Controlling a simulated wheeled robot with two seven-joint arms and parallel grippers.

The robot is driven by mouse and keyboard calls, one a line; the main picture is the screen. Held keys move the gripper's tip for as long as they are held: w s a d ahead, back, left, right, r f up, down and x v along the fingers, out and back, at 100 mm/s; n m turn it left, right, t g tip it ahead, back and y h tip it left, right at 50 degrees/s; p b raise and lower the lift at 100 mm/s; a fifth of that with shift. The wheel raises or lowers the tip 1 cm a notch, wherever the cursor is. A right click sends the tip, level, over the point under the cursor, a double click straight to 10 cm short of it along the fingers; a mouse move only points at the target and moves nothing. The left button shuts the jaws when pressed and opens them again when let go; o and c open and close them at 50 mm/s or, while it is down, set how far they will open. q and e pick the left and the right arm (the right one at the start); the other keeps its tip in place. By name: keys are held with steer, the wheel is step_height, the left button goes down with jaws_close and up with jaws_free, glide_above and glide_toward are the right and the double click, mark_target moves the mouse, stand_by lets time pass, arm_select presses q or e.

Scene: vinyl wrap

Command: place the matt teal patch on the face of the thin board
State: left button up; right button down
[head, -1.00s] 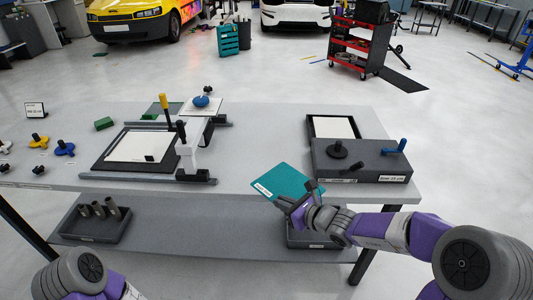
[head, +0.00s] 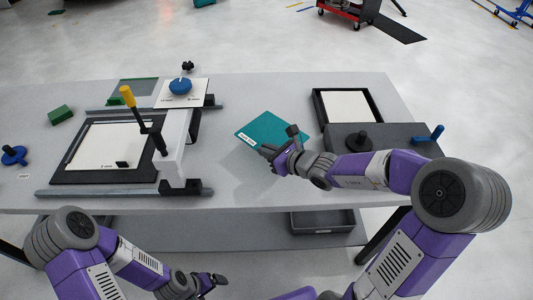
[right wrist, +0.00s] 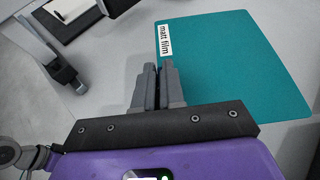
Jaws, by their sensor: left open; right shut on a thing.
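The teal patch (head: 268,130) is a flat sheet with a white label that reads "matt film" in the right wrist view (right wrist: 250,65). My right gripper (head: 272,152) is shut on its near edge and holds it over the table, left of the grey block. White panels lie in a black frame (head: 90,147) at the left, in a black-rimmed tray (head: 348,105) at the right, and under a blue knob (head: 180,98) at the back. I cannot tell which is the thin board. My left gripper (head: 218,281) is open and empty, low before the table's front edge.
A white gantry (head: 176,140) with a yellow-topped handle (head: 128,96) stands across the framed panel's right side. A grey block (head: 385,139) with black and blue knobs is at the right. The grey table (head: 225,185) is bare near the front middle.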

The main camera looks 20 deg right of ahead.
mark_target(267, 172)
steer(key=f+b, duration=0.1)
steer(key=f, duration=0.2)
steer(key=shift+s, duration=0.2)
step_height(267, 172, down, 4)
steer(key=shift+w+f+b, duration=0.1)
steer(key=shift+b, duration=0.85)
steer(key=shift+f, duration=0.1)
steer(key=c, duration=1.2)
jaws_free()
steer(key=shift+c, duration=0.2)
